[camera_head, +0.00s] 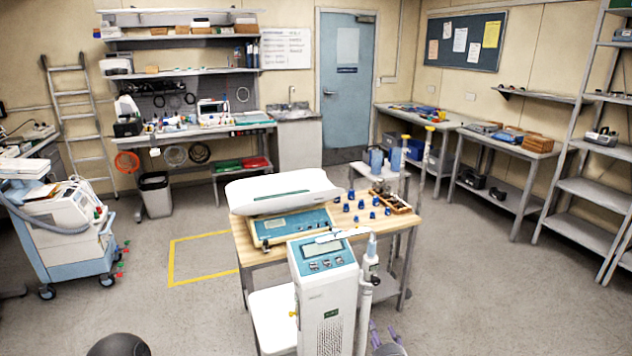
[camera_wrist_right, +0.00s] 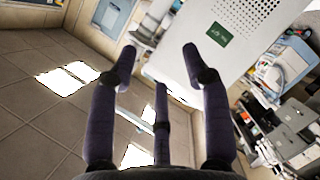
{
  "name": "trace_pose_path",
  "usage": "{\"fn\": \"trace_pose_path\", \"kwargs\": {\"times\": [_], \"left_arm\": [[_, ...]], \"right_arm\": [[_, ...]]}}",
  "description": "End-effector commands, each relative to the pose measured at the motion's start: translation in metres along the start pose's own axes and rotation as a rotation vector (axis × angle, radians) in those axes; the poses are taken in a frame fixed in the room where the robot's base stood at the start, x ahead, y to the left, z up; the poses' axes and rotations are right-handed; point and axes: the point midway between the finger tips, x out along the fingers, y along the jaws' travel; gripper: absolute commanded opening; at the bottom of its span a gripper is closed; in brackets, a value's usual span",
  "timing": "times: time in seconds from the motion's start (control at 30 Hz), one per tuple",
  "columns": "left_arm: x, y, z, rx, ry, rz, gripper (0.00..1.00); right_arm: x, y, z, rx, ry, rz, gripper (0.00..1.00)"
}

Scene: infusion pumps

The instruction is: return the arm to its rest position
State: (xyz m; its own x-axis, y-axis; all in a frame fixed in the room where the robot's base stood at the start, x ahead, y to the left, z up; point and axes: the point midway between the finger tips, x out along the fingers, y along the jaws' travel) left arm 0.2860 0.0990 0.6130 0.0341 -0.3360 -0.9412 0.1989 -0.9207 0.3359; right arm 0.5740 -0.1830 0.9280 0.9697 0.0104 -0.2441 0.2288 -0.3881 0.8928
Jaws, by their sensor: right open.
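My right gripper (camera_head: 387,335) shows at the bottom edge of the head view, just right of the white pump unit (camera_head: 326,300) and low beside it. In the right wrist view the purple fingers of the right gripper (camera_wrist_right: 159,54) are spread apart with nothing held between them. The white pump unit with its green label (camera_wrist_right: 240,20) fills the upper right of that view, beyond the fingertips. I cannot tell the exact gap between them. My left gripper does not show in the head view.
A wooden-topped table (camera_head: 405,222) behind the pump unit bears a scale-like device (camera_head: 291,226) and several small blue items. A wheeled cart (camera_head: 75,255) stands at the left. A workbench (camera_head: 480,137) and shelves line the right wall. The floor (camera_head: 500,290) at the right is clear.

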Motion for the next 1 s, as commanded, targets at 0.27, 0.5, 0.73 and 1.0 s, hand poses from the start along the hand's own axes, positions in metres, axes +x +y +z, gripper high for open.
{"fn": "trace_pose_path", "kwargs": {"times": [0.27,0.5,0.73,1.0], "left_arm": [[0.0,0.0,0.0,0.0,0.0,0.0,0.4],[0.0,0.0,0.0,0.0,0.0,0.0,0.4],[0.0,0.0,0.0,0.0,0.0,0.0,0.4],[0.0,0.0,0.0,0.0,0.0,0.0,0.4]], "right_arm": [[-0.01,-0.12,0.029,0.403,-0.118,-0.338,0.48],[-0.047,-0.216,0.048,0.75,-0.323,-0.589,0.48],[-0.105,-0.299,0.061,1.057,-0.612,-0.783,0.48],[-0.176,-0.364,0.067,1.318,-0.974,-0.908,0.48]]}}
